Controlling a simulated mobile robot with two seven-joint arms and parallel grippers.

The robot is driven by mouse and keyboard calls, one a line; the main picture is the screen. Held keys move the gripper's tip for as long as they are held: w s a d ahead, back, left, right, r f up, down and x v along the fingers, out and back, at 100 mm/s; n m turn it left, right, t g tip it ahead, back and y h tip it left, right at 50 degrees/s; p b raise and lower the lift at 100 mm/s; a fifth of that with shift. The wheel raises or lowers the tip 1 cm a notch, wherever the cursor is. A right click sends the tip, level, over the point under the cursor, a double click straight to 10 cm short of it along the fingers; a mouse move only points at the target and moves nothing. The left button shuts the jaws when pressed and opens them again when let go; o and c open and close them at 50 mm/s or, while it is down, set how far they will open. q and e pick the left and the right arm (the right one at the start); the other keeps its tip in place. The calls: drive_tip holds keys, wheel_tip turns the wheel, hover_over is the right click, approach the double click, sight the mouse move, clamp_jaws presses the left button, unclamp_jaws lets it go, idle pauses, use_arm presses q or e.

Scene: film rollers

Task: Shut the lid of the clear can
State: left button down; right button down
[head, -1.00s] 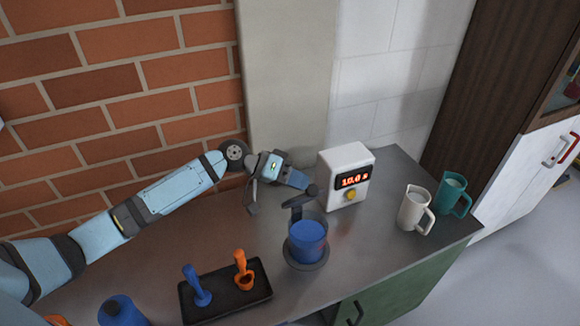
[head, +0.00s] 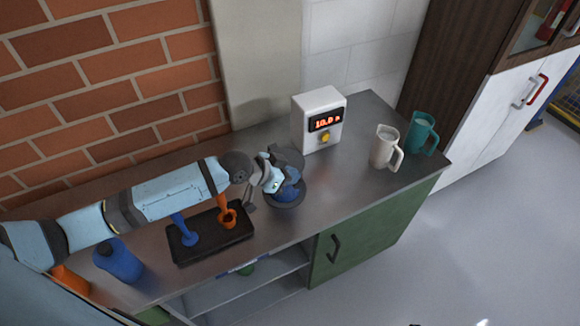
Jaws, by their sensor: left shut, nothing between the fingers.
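The clear can (head: 291,190) with blue contents stands on the metal counter, on a dark round base. My left gripper (head: 277,186) is over the can and hides much of it. Its fingers are shut and hold nothing. A dark piece (head: 291,156), which looks like the can's lid, shows just behind the gripper at the can's far side. Its exact angle is hard to tell, and whether the fingers touch it is hidden. My right gripper is out of view.
A white timer box (head: 319,120) stands behind the can. A white mug (head: 384,148) and a teal mug (head: 420,134) stand to the right. A black tray (head: 212,251) with blue and orange scoops and a blue bottle (head: 119,260) are to the left. The counter's right middle is clear.

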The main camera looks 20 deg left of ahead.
use_arm(q)
drive_tip(key=shift+s+d+f, duration=0.1)
drive_tip(key=shift+s+f, duration=0.05)
drive_tip(key=shift+f, duration=0.4)
drive_tip(key=shift+s+f, duration=0.15)
drive_tip(key=shift+f, duration=0.35)
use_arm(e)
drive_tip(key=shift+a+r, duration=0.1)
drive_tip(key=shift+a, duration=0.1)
use_arm(q)
drive_tip(key=shift+s+f, duration=0.1)
drive_tip(key=shift+f, duration=0.1)
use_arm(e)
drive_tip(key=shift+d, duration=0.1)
